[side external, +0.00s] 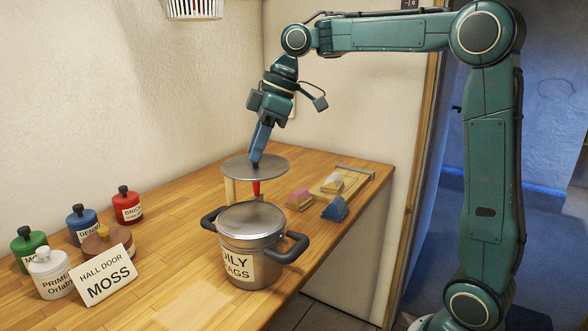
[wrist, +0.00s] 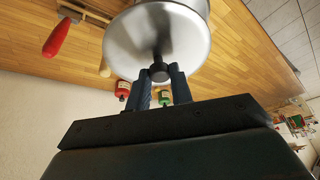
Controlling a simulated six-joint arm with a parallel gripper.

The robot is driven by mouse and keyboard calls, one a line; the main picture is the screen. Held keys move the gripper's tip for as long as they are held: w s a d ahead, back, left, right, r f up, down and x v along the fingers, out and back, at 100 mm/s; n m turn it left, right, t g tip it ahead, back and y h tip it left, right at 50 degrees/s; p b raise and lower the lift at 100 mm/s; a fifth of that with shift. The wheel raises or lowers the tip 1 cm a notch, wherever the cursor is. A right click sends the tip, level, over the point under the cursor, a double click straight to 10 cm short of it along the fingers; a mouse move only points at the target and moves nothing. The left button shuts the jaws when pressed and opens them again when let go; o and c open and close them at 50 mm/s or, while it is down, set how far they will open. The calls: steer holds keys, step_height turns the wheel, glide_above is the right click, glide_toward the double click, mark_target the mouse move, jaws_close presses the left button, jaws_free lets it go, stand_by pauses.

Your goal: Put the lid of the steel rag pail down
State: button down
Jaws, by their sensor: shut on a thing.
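The lid (side external: 240,167) of the steel rag pail is a round grey metal disc, roughly level in the air above and a little behind the pail. My gripper (side external: 256,155) is shut on the lid's dark knob. In the wrist view, the lid (wrist: 130,45) fills the top middle, with its knob between the fingertips of my gripper (wrist: 160,78). The steel pail (side external: 232,254) stands upright on the bench, with two dark side handles and an "OILY RAGS" label. The pail's top shows as a shiny grey round; I cannot tell how much of it is inside.
Several paint jars, including a red one (side external: 127,208), and a "HALL DOOR MOSS" card (side external: 107,276) stand at left on the wooden bench (side external: 180,255). A blue block (side external: 336,209) and a wooden board (side external: 322,189) lie right of the pail. A red handle (wrist: 56,40) shows beyond the lid.

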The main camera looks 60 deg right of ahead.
steer(key=d+f, duration=0.2)
steer(key=d, duration=1.1)
steer(key=shift+d+f, duration=0.25)
steer(key=shift+f, duration=0.1)
step_height(320, 180, down, 16)
steer(key=shift+r, duration=0.25)
steer(key=shift+f, duration=2.15)
steer(key=shift+f, duration=0.15)
steer(key=c, duration=1.2)
jaws_free()
steer(key=shift+c, duration=0.2)
